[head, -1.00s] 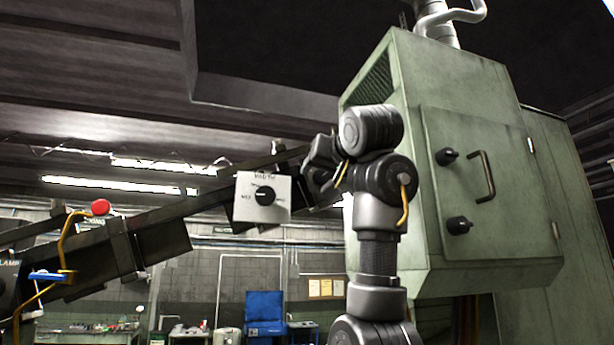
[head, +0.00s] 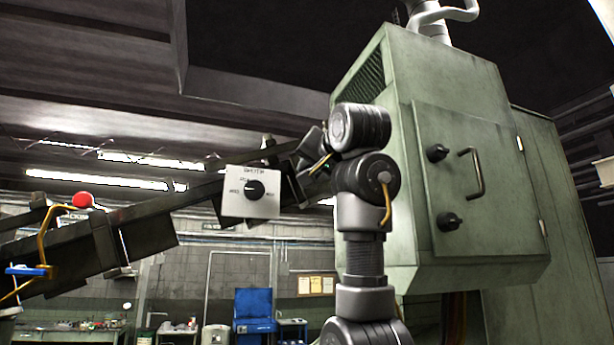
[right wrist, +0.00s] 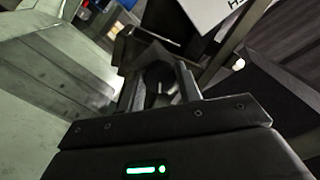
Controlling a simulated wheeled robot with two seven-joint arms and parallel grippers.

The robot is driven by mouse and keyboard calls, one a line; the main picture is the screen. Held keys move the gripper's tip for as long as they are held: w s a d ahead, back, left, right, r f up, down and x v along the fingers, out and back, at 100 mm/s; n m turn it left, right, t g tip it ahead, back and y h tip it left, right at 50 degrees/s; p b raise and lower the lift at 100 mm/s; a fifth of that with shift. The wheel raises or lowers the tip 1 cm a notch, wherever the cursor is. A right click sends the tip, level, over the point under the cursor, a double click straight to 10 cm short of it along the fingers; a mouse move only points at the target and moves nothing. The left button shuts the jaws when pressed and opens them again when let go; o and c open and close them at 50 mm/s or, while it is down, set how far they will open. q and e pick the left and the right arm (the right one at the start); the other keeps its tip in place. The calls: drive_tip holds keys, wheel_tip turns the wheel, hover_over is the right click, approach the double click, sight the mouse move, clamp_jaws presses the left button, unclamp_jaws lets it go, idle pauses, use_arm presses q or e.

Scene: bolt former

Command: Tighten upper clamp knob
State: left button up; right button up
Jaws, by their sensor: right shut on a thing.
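My right arm rises through the middle of the head view, and its gripper (head: 306,168) is partly hidden behind the wrist, beside the dark rail end. In the right wrist view my right gripper (right wrist: 158,92) is shut on a dark rounded knob (right wrist: 156,76). The knob sits between the fingers, and its far side is hard to make out in shadow. In the head view the knob cannot be made out behind my arm. My left gripper is in neither view.
A white panel with a black dial (head: 254,189) hangs on the sloping dark rail (head: 150,219), just left of the gripper. A green cabinet (head: 400,110) with a door handle and two black latches stands close on the right. A red ball (head: 82,199) tops a yellow lever at left.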

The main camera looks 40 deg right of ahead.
clamp_jaws()
drive_tip(key=n+b, duration=0.2)
drive_tip(key=n, duration=0.9)
drive_tip(key=o, duration=1.1)
unclamp_jaws()
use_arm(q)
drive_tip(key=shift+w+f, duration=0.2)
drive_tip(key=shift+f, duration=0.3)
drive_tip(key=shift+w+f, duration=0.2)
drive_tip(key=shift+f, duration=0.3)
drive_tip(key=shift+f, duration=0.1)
